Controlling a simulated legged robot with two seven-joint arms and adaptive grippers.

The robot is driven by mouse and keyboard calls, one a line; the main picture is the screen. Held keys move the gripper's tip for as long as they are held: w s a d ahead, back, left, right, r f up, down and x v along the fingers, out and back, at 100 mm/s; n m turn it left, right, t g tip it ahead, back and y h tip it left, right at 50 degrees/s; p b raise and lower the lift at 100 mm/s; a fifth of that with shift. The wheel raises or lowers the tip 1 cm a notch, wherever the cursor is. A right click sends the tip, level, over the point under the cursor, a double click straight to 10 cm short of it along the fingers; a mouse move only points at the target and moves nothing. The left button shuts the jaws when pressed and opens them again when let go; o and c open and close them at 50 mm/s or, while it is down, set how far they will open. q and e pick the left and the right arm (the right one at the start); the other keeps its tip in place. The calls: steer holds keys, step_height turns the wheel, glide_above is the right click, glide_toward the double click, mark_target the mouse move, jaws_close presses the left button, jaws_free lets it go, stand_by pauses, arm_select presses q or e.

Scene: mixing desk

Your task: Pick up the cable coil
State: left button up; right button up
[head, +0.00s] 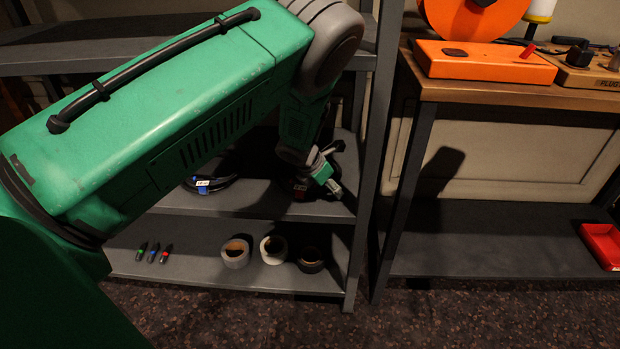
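A black cable coil (213,184) with a white and blue label lies on the middle shelf, partly hidden behind my green arm. My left gripper (334,183) is at the right end of that shelf, to the right of this coil and apart from it. A dark thing with a red mark (300,189) sits close beside the gripper, largely hidden; I cannot tell if it is another coil or if they touch. The gripper is small and dark here, so its opening is unclear. My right gripper is out of view.
The lower shelf (205,283) holds several markers (153,253) and three tape rolls (272,250). A shelf post (375,130) stands just right of my gripper. A wooden desk (460,90) with an orange box (484,62) is at right, above a red tray (602,245).

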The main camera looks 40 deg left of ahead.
arm_select(q)
steer(key=shift+a+f, duration=0.1)
steer(key=shift+a, duration=0.4)
steer(key=shift+c, duration=1.2)
steer(key=shift+a+f, duration=0.1)
jaws_close()
steer(key=shift+d+r, duration=0.2)
steer(key=shift+d, duration=0.15)
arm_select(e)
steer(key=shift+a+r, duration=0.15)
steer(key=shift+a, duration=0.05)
arm_select(q)
steer(key=shift+a+r+p, duration=0.1)
steer(key=shift+r+p, duration=0.3)
steer(key=shift+r, duration=0.05)
step_height(320, 180, up, 3)
steer(key=shift+a+f+p, duration=0.1)
steer(key=shift+a+p, duration=0.05)
steer(key=shift+p, duration=0.65)
steer(key=s+a+p, duration=0.2)
steer(key=s+a, duration=0.2)
steer(key=s, duration=1.3)
steer(key=shift+s+f, duration=0.2)
steer(key=shift+s, duration=0.05)
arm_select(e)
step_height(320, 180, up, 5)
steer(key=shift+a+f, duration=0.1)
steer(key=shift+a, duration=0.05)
